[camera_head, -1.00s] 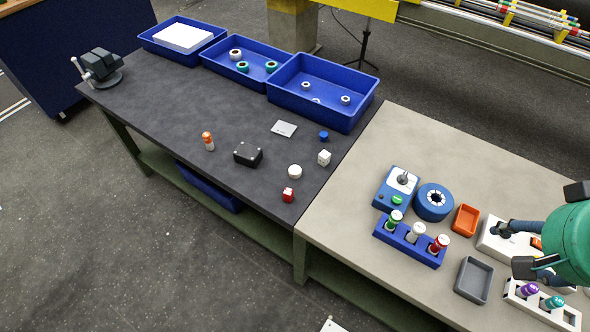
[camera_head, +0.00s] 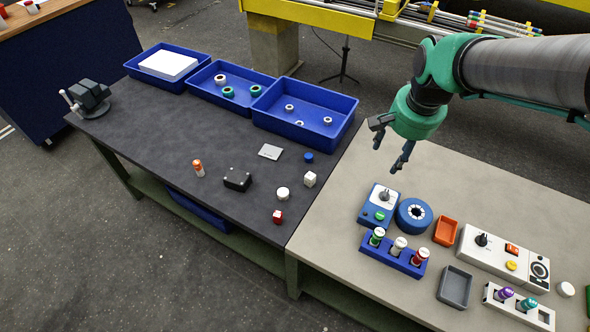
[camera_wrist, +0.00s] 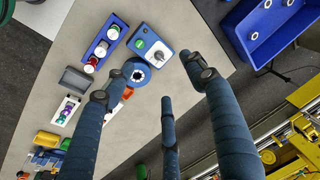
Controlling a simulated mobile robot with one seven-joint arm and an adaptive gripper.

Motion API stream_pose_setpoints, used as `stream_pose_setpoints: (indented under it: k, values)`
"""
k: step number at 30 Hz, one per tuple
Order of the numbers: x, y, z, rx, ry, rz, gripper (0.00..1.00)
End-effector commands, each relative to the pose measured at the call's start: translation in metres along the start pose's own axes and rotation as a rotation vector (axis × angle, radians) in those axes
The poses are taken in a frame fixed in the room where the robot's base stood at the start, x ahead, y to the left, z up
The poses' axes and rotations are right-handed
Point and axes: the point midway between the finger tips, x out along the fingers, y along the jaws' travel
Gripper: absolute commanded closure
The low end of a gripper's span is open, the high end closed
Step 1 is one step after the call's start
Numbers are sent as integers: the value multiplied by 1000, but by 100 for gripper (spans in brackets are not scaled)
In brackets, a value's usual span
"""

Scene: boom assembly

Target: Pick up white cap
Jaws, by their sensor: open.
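Another small white round piece (camera_head: 566,289) lies on the pale table at the far right, beside a panel. A white-topped cylinder (camera_head: 399,243) stands in the blue rack. My gripper (camera_head: 388,146) is open and empty, above the back left part of the pale table, apart from all of these. In the wrist view its spread dark fingers (camera_wrist: 160,92) hold nothing. I cannot make out the two loose white round pieces there.
Blue trays (camera_head: 305,133) line the back edge. The blue rack (camera_head: 394,257) and blue ring (camera_head: 414,216) stand on the pale table.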

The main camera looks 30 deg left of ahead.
Motion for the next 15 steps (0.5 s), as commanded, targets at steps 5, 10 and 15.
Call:
stream_pose_setpoints:
  k: [5,10,15]
  values:
    - [33,-57,-5,6,-46,12,44]
    - [69,-110,0,16,-84,28,44]
    - [109,-161,14,26,-117,47,44]
